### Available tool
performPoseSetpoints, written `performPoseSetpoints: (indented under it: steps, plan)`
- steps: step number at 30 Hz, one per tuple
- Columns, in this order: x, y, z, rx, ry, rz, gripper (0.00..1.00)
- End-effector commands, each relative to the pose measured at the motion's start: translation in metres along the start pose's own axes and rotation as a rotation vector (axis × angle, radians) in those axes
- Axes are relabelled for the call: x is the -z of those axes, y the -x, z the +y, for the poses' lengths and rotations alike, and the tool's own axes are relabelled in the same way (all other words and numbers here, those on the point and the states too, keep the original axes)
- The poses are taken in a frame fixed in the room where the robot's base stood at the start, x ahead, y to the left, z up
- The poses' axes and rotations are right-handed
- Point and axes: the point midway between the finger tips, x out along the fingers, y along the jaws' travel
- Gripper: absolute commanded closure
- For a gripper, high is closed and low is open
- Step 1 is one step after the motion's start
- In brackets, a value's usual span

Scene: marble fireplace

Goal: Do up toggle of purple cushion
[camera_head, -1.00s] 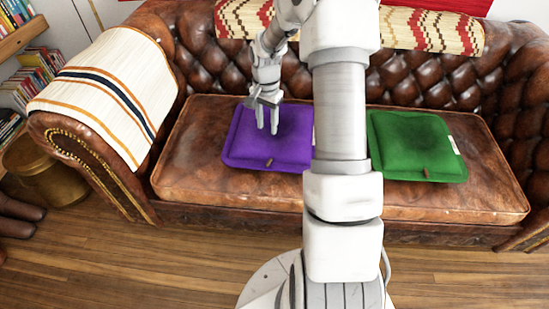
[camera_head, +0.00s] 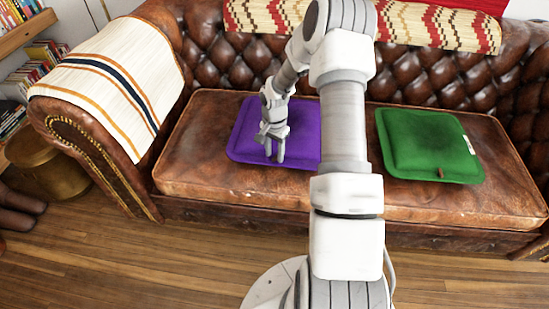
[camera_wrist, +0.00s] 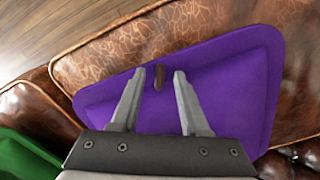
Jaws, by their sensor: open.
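The purple cushion (camera_head: 248,135) lies flat on the left part of the brown leather sofa seat. Its small brown toggle (camera_wrist: 159,77) shows in the wrist view near the cushion's edge. In the head view my gripper hides the toggle. My gripper (camera_head: 274,160) is over the cushion's front edge, pointing down. In the wrist view my gripper (camera_wrist: 160,72) is open, its two fingertips on either side of the toggle with gaps between. I cannot tell how far above the cushion the tips are, or whether the toggle is done up.
A green cushion (camera_head: 430,145) with a brown toggle (camera_head: 441,173) lies to the right on the seat (camera_head: 200,170). A striped throw (camera_head: 115,85) covers the sofa's left arm. The seat left of the purple cushion is bare. Wooden floor lies in front.

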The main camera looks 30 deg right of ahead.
Motion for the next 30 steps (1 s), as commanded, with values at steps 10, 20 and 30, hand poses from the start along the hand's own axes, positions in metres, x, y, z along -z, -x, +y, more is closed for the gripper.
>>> performPoseSetpoints:
  steps: [10,20,30]
  plan:
    - [0.0002,-0.0115,-0.0002,0.0,-0.001,0.0,0.55]
    - [0.0001,-0.0113,-0.0001,0.0,-0.001,0.0,0.96]
    - [0.0,-0.011,-0.0001,0.0,0.005,0.0,1.0]
